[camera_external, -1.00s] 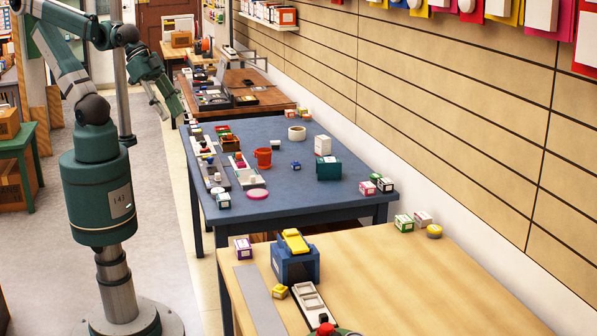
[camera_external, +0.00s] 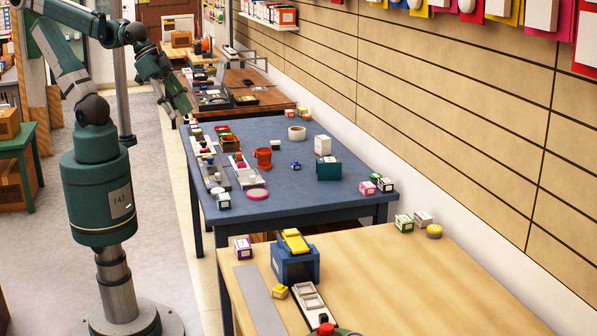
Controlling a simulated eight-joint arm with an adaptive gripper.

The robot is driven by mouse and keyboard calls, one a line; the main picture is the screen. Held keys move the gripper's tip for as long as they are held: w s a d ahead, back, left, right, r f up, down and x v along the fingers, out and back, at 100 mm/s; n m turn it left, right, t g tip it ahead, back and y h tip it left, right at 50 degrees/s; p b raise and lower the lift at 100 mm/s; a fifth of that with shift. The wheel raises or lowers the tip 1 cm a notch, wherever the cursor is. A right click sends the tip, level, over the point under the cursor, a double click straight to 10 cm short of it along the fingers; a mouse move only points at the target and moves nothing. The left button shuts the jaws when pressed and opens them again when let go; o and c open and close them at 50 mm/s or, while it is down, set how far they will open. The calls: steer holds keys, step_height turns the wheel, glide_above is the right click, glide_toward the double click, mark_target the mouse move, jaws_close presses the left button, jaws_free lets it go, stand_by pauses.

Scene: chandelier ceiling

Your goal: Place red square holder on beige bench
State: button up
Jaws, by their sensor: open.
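The beige bench (camera_external: 430,290) is the pale wooden table in the front right. On the blue table (camera_external: 300,203) a small dark-red square piece (camera_external: 229,144) sits at the back left, which looks like the red square holder; it is too small to be sure. A red-orange cup-like holder (camera_external: 263,158) stands nearer the middle of that table. My gripper (camera_external: 181,108) hangs in the air at the upper left, left of and behind the blue table's far left corner. It is open, apart from both red things, and I see nothing in it.
A blue block with a yellow top (camera_external: 296,258) and a white tray (camera_external: 309,302) stand on the bench's left part; its middle is clear. Small boxes (camera_external: 404,223) sit at its back edge. Long trays (camera_external: 243,170) and a green box (camera_external: 328,169) occupy the blue table.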

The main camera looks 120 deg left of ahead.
steer(key=w+a+f+n+g, duration=0.1)
steer(key=w+a+f+n, duration=0.15)
steer(key=a, duration=0.75)
steer(key=w+a+f+n+g+y, duration=0.1)
steer(key=w+a+f+n+g, duration=0.15)
steer(key=a, duration=0.65)
steer(key=w+a+f+n, duration=0.2)
steer(key=a+n, duration=0.1)
steer(key=a, duration=0.7)
steer(key=s+a+f+n+g, duration=0.1)
steer(key=s+a+f, duration=0.3)
steer(key=a, duration=0.5)
steer(key=s+a+f+n+g+h+b, duration=0.1)
steer(key=s+a+f+n, duration=0.2)
steer(key=a+f, duration=0.5)
steer(key=s+a+f+n+g, duration=0.1)
steer(key=s+a+f+n, duration=0.2)
steer(key=a, duration=0.8)
steer(key=shift+s+f+b, duration=0.2)
steer(key=shift+s+f, duration=0.4)
steer(key=shift+f, duration=0.3)
steer(key=shift+s+f+b, duration=0.2)
steer(key=shift+s+f, duration=0.35)
steer(key=shift+f, duration=0.35)
steer(key=shift+s+a+f, duration=0.25)
steer(key=shift+f, duration=1.3)
steer(key=shift+f, duration=0.1)
